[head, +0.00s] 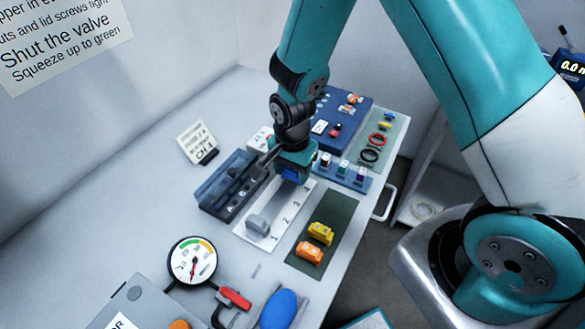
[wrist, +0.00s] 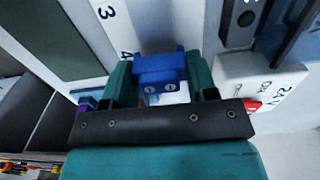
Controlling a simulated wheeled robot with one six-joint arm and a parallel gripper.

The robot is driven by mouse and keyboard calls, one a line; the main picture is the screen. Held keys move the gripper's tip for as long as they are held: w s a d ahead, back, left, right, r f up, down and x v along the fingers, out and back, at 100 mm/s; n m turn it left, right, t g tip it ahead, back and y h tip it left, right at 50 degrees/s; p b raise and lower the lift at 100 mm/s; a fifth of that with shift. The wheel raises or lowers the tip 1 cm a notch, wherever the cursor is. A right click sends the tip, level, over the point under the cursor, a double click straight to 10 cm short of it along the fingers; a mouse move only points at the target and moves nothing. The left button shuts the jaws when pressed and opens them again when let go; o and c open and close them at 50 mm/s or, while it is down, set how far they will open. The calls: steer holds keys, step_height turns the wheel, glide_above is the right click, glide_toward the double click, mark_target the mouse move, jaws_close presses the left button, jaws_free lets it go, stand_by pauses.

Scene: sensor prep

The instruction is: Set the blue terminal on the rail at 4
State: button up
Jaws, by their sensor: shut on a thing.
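My gripper (wrist: 160,84) is shut on the blue terminal (wrist: 160,70), with one teal finger on each side of it. The blue terminal also shows in the head view (head: 290,176), partly hidden under my gripper (head: 294,170). It is at the far end of the white numbered plate (head: 268,236), beyond the printed 3. In the wrist view the printed 4 is just left of the terminal on the plate (wrist: 98,38). The rail under the terminal is mostly hidden, and I cannot tell whether the terminal touches it. A grey block (head: 257,223) sits near the plate's 1.
A dark green mat (head: 328,243) holds a yellow terminal (head: 320,232) and an orange terminal (head: 309,252) at right. A gauge (head: 192,260) is nearer.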

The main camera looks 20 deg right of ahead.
steer(key=shift+f, duration=0.1)
stand_by(0.5)
steer(key=o, duration=0.9)
steer(key=shift+r+p, duration=2.95)
steer(key=shift+r, duration=0.6)
